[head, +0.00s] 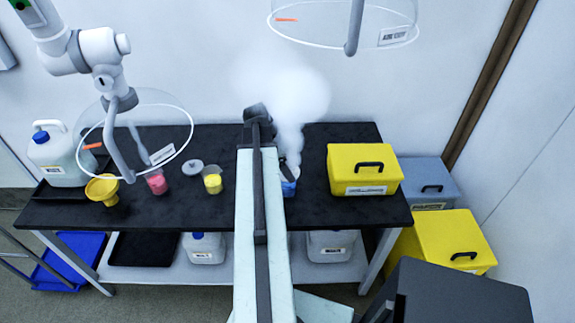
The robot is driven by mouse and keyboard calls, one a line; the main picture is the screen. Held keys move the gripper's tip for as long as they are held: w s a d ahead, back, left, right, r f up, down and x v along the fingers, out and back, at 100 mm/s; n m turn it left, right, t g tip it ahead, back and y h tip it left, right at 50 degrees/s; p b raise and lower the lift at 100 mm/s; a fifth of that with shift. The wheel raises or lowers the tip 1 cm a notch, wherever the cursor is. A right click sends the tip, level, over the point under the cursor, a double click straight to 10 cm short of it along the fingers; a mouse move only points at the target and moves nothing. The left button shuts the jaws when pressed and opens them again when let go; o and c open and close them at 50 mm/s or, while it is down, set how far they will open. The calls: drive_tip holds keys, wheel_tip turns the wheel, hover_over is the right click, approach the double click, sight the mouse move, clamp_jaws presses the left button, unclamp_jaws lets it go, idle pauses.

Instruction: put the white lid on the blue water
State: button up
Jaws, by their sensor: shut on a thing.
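A blue beaker (288,187) stands on the black table just right of my arm, which hides part of it. White vapour rises above it. My gripper (286,170) is mostly hidden behind my arm; a small dark part shows at the top of the blue beaker. It is shut on a small pale thing (293,172), apparently the white lid, at the beaker's rim. I cannot tell whether this rests on the rim. A grey-white round lid with a knob (192,166) lies on the table to the left.
A yellow beaker (213,183), a pink beaker (157,183), a yellow funnel (103,189) and a blue-capped jug (57,155) stand left on the table (240,211). A yellow box (362,168) stands right of the blue beaker. Clear hoods hang above.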

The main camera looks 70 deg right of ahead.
drive_tip(key=shift+f, duration=0.1)
drive_tip(key=shift+f+b, duration=0.4)
drive_tip(key=shift+b, duration=0.05)
drive_tip(key=o, duration=1.3)
drive_tip(key=shift+r, duration=0.1)
